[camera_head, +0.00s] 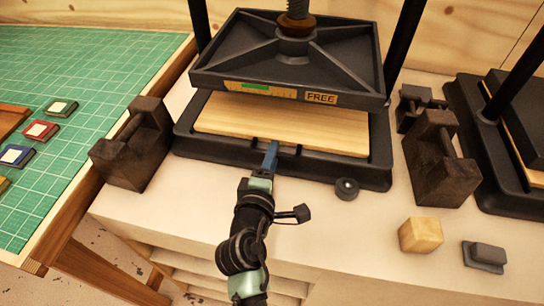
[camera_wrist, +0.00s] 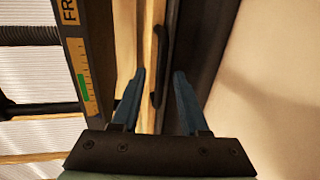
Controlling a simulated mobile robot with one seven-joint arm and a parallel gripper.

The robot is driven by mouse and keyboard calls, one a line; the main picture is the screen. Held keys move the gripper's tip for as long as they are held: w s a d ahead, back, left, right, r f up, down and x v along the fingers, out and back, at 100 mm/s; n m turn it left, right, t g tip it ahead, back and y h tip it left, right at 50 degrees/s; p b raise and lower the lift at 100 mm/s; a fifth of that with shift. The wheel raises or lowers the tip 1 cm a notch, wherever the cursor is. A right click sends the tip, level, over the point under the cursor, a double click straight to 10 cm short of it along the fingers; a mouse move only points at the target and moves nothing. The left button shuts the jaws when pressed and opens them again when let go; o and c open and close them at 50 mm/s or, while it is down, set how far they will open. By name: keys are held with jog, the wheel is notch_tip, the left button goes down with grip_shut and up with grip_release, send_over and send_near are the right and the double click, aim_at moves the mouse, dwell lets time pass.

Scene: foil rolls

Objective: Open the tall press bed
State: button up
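The tall press stands in the head view with its black upper plate (camera_head: 290,55) raised above a wooden bed board (camera_head: 225,118) in a black base (camera_head: 215,150). A scale and a "FREE" label (camera_head: 321,98) are on the plate's front. My gripper (camera_head: 270,150) is at the middle of the bed's front edge. In the wrist view my gripper (camera_wrist: 160,75) is open, with its two blue fingers apart. A dark bar-like handle (camera_wrist: 158,88) on the board's edge shows between the fingers. I cannot tell whether they touch it.
Dark weights stand left (camera_head: 133,145) and right (camera_head: 440,160) of the press. A small black knob (camera_head: 346,188), a wooden block (camera_head: 420,235) and a grey block (camera_head: 484,255) lie on the bench. Another press (camera_head: 500,150) is at right, a green mat (camera_head: 85,75) at left.

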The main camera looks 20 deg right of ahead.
grip_shut()
dwell(1.2)
